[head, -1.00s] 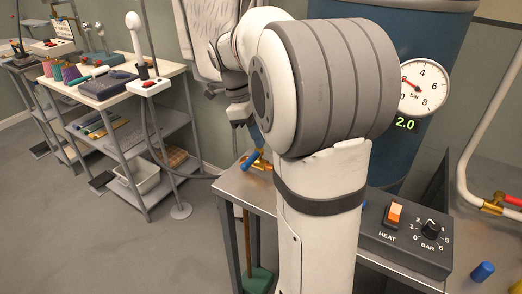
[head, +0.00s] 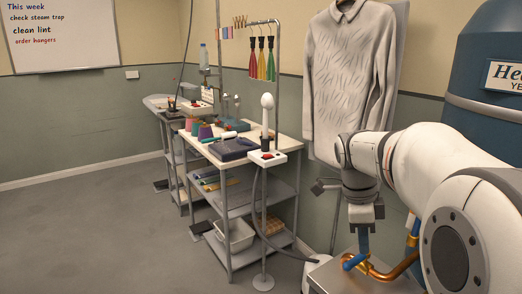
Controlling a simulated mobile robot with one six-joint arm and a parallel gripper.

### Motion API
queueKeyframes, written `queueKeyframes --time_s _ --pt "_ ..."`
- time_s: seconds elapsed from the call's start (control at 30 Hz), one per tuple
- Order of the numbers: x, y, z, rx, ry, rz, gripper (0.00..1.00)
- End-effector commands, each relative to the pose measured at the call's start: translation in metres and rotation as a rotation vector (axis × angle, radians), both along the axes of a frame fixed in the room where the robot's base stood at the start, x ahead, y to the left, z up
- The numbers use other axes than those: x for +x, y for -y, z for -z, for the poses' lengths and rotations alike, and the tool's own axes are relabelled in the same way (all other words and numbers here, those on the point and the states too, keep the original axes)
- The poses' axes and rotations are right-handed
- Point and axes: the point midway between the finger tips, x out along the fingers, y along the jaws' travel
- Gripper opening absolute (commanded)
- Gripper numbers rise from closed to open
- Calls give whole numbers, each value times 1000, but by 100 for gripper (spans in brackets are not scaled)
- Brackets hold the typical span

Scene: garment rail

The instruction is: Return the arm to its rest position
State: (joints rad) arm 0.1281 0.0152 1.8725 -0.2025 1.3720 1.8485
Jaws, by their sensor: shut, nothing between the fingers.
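My white and grey arm comes in from the right in the head view. Its wrist bends down, and my gripper (head: 362,215) points at the metal bench in front of the hanging shirt. The gripper is shut with nothing held, though its fingertips are small and hard to make out. Just below it are a blue lever (head: 353,262) and brass pipe fittings (head: 366,268) on the bench. I cannot tell whether the gripper touches them.
A grey shirt (head: 350,80) hangs behind the arm. A blue tank (head: 490,85) stands at the right. A worktable (head: 285,150) with a steam iron stand and tools is left of the arm. The floor (head: 90,230) at the left is clear. A whiteboard (head: 60,35) hangs on the wall.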

Motion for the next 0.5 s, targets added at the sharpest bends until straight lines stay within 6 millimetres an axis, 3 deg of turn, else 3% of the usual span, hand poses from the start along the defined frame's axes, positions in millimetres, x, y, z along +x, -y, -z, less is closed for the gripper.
queueKeyframes --time_s 0.1,0.5 --pt "-23 -18 -10 59 10 -311 0" --pt "-95 -68 -8 117 54 -1356 0"
